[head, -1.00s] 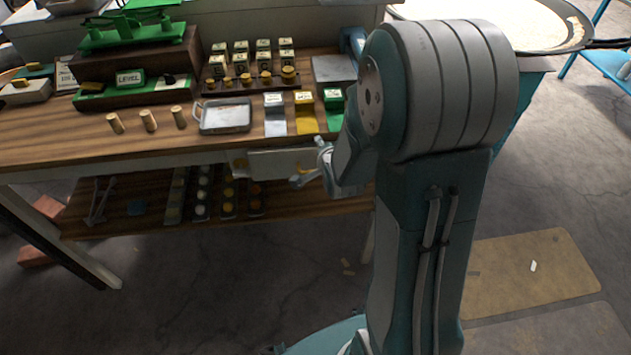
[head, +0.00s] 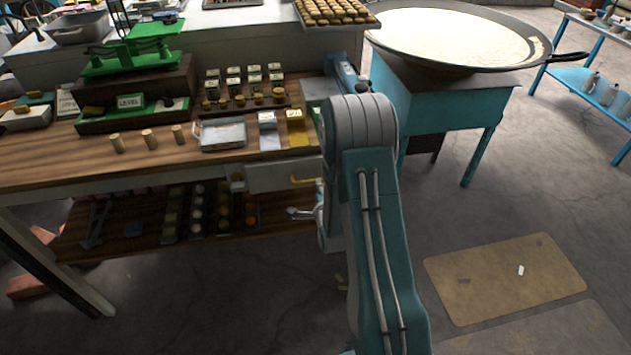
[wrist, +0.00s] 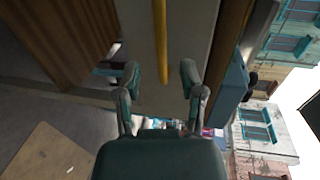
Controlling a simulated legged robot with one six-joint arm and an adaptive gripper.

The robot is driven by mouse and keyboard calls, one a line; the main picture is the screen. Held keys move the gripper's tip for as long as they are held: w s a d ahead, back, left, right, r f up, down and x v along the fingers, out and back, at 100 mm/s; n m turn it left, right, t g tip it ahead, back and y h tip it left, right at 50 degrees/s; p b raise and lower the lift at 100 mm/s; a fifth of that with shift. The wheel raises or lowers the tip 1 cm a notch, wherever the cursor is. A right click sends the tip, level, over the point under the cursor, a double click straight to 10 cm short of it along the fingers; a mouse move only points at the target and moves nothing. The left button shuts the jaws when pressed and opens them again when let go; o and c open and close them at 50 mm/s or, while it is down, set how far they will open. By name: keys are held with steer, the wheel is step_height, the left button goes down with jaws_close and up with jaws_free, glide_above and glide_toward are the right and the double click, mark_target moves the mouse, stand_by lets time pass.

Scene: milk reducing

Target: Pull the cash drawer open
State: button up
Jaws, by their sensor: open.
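The cash drawer (head: 270,178) is a pale grey front under the wooden counter's front edge, and it looks closed. Its yellow bar handle (head: 301,180) shows at the front's right part, just left of my arm. In the wrist view the yellow handle (wrist: 160,35) runs down the grey drawer front (wrist: 190,45), and its lower end lies in line with the gap between my fingers. My gripper (head: 303,213) is open and empty, below the handle in the head view. In the wrist view both fingers of my gripper (wrist: 160,78) show, spread apart; I see no contact with the handle.
The wooden counter (head: 100,165) holds a green scale (head: 130,65), weights and a metal tray (head: 222,133). A large pan (head: 450,35) on a blue stand is at the right. Floor at the right is open.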

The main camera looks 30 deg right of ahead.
steer(key=x, duration=0.5)
steer(key=shift+a, duration=0.1)
jaws_close()
